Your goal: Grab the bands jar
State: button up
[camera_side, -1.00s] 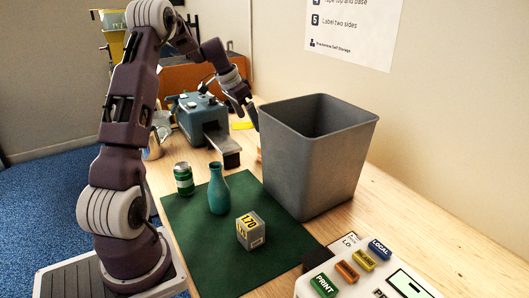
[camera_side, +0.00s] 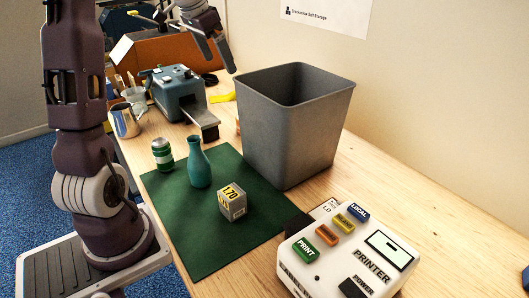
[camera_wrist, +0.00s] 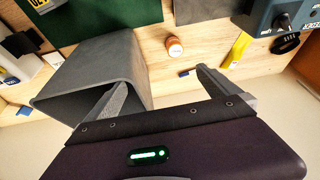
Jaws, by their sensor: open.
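A small orange jar with a pale lid (camera_wrist: 174,48), likely the bands jar, stands on the wooden bench in the wrist view. In the side view only an orange sliver (camera_side: 238,126) shows at the grey bin's left edge. My gripper (camera_side: 221,66) is open and empty, above the bench at the back left of the bin. In the wrist view my gripper (camera_wrist: 162,78) has its fingers spread wide, with the jar seen beyond the gap between them. The jar is apart from both fingers. I cannot read any label on it.
A tall grey bin (camera_side: 295,125) stands close beside the jar. A blue-grey machine (camera_side: 178,92) and a yellow item (camera_side: 222,98) are behind. A green mat (camera_side: 200,240) holds a teal vase (camera_side: 199,165), a can (camera_side: 162,155) and a box (camera_side: 232,202). A printer (camera_side: 345,255) is in front.

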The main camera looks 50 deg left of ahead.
jog(key=s+d, duration=0.4)
jog(key=d, duration=0.5)
jog(key=s+d, duration=0.5)
jog(key=d, duration=0.4)
jog(key=s+d+t, duration=0.1)
jog(key=s+d, duration=0.4)
jog(key=d, duration=0.4)
jog(key=shift+s+d+r, duration=0.15)
jog(key=shift+s+r, duration=0.1)
jog(key=shift+r, duration=0.2)
jog(key=shift+h, duration=0.3)
jog(key=s+d+f, duration=0.1)
jog(key=s, duration=0.1)
jog(key=s+d+f, duration=0.1)
jog(key=s, duration=0.1)
jog(key=s+d+f, duration=0.1)
jog(key=s, duration=0.1)
jog(key=shift+s+f, duration=0.4)
jog(key=c, duration=0.4)
jog(key=shift+c, duration=0.9)
